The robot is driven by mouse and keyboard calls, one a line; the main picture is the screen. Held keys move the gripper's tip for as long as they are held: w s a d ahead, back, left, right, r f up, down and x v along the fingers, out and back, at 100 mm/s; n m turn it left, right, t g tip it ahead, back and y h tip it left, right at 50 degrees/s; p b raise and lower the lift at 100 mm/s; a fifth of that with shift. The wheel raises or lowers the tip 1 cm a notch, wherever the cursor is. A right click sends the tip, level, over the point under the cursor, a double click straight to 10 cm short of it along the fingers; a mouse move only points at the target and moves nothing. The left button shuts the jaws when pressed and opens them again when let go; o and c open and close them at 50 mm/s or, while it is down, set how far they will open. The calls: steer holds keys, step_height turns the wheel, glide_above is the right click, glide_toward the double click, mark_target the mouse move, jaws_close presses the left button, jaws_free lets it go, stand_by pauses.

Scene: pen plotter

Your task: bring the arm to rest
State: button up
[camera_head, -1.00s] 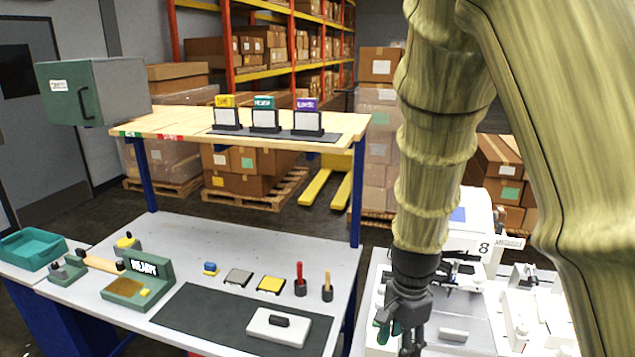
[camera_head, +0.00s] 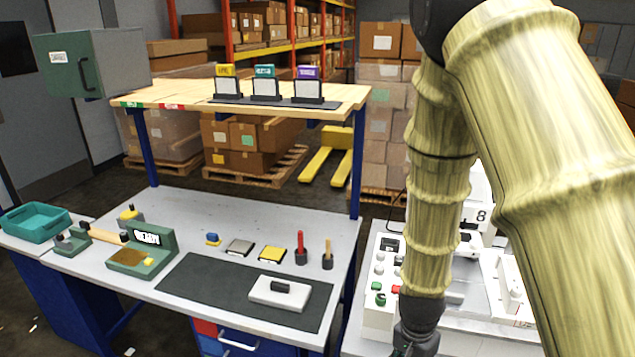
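My arm comes down the right side of the view, with a wood-patterned cover over its links. My gripper (camera_head: 404,350) is at the bottom edge, in front of the white machine (camera_head: 375,318) on the right. Only its dark upper part shows; the fingers are cut off by the frame edge, so I cannot see whether it is open or holds anything. The arm hides part of the white machine.
A grey bench (camera_head: 215,338) holds a dark mat (camera_head: 200,290) with a white block (camera_head: 262,293), a green READY stand (camera_head: 165,262) and small tools. A wooden shelf (camera_head: 180,95) with three labelled holders stands above. A teal tray (camera_head: 35,224) is at the far left.

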steer(key=s+d+f+n+b, duration=0.1)
steer(key=s+f+n+b, duration=0.2)
steer(key=s+f, duration=0.8)
steer(key=s+d+f+n+b, duration=0.1)
steer(key=s+f+n+b, duration=0.2)
steer(key=s+f, duration=0.9)
step_height(320, 180, down, 6)
steer(key=n, duration=0.3)
steer(key=shift+s+f+y, duration=0.15)
steer(key=shift+y, duration=0.25)
